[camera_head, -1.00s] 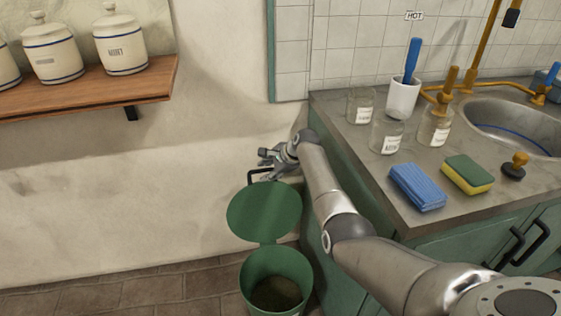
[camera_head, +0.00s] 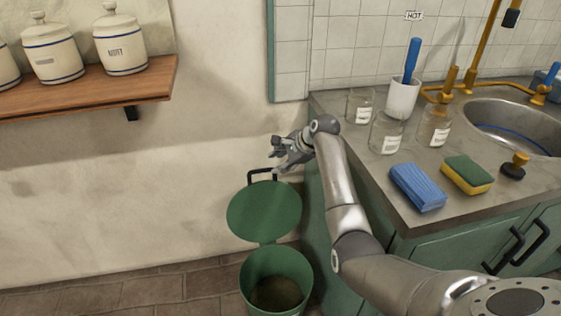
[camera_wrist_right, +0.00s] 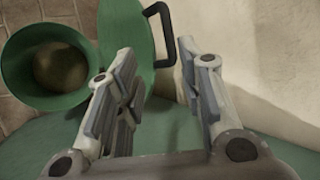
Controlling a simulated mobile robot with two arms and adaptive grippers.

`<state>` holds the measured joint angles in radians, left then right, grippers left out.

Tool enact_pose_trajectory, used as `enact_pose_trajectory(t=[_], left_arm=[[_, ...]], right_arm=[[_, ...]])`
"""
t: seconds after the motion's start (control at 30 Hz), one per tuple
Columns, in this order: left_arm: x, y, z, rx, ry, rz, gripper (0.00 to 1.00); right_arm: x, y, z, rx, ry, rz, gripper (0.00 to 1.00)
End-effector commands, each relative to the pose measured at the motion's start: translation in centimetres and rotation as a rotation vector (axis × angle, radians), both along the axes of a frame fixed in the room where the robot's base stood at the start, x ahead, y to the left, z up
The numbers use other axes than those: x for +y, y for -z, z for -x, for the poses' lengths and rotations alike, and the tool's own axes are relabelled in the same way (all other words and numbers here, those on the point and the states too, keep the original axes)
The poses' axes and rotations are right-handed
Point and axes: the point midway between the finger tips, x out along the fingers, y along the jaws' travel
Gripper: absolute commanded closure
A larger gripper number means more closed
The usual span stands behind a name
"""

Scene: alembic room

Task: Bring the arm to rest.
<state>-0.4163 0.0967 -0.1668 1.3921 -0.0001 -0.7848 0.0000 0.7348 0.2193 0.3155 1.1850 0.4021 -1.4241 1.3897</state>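In the right wrist view the handle (camera_wrist_right: 165,30) lies beyond the fingertips, and the bin (camera_wrist_right: 25,75) is at upper left. My left gripper is not in view.
The counter (camera_head: 330,125) holds glass jars (camera_head: 388,132), a white cup (camera_head: 403,98), a blue sponge (camera_head: 418,187) and a green-yellow sponge (camera_head: 467,175). The sink (camera_head: 515,125) is at right. A wooden shelf (camera_head: 90,90) bears canisters (camera_head: 122,42). The wall area between shelf and bin is clear.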

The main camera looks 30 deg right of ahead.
Motion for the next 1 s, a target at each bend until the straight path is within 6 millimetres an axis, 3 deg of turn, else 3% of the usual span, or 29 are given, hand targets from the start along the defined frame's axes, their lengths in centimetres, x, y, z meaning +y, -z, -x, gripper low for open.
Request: enact_pose_trajectory(t=[0.37,0.47,0.57,0.67,0.87,1.0], left_arm=[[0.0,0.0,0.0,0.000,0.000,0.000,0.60],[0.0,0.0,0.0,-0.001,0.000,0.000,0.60],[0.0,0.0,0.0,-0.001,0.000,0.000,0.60],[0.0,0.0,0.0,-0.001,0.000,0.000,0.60],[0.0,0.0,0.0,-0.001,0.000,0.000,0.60],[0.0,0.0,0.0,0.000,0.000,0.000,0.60]], right_arm=[[0.0,0.2,0.0,0.002,-0.002,0.002,0.65],[0.2,1.8,0.6,0.012,-0.026,0.035,0.65],[0.7,5.9,2.3,0.039,-0.095,0.124,0.65],[1.5,11.7,5.2,0.074,-0.220,0.259,0.65],[3.8,23.0,13.4,0.138,-0.555,0.527,0.65],[6.0,29.7,20.4,0.167,-0.823,0.676,0.65]])
